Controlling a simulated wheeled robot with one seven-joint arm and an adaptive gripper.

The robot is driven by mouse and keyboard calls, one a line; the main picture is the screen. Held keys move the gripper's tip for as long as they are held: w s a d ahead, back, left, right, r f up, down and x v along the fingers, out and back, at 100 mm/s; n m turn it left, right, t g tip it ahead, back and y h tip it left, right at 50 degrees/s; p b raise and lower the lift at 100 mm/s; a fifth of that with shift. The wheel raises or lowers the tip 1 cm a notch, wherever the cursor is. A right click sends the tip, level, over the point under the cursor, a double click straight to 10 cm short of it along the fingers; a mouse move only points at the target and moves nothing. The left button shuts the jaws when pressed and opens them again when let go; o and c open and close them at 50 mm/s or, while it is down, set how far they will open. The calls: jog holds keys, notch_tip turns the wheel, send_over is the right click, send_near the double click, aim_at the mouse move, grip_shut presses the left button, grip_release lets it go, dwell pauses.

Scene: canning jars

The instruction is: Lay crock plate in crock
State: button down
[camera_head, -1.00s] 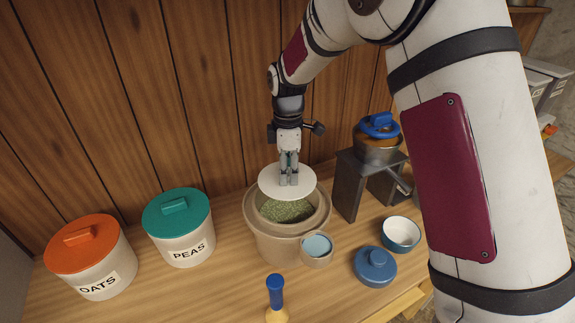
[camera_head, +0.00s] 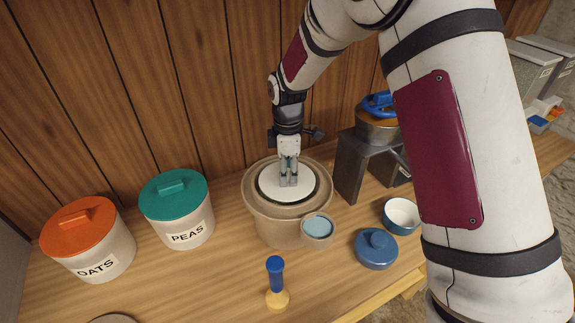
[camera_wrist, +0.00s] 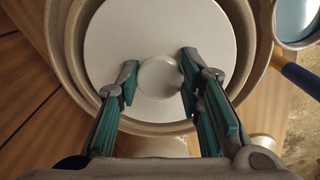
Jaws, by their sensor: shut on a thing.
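The crock (camera_head: 268,224) is a wide beige pot standing on the wooden worktop. The crock plate (camera_head: 270,190) is a white disc lying level within the crock's mouth, inside the rim. In the wrist view the plate (camera_wrist: 115,45) shows a round knob (camera_wrist: 160,77) at its middle, with the crock's rim (camera_wrist: 58,60) around it. My gripper (camera_head: 289,183) is over the middle of the plate, its fingers shut on the knob; it also shows in the wrist view (camera_wrist: 158,80). The green contents of the crock are hidden under the plate.
A small cup (camera_head: 317,228) with pale blue contents adjoins the crock's front right. A blue-handled tool (camera_head: 275,280) stands in front. Orange-lidded oats (camera_head: 90,240) and teal-lidded peas (camera_head: 177,210) canisters stand left.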

jog(key=shift+f+b, duration=0.7)
jog(key=shift+f, duration=1.85)
jog(key=shift+f, duration=0.4)
jog(key=c, duration=1)
grip_release()
jog(key=shift+c, duration=0.2)
notch_tip(320, 180, up, 11)
jog(key=shift+r, duration=0.5)
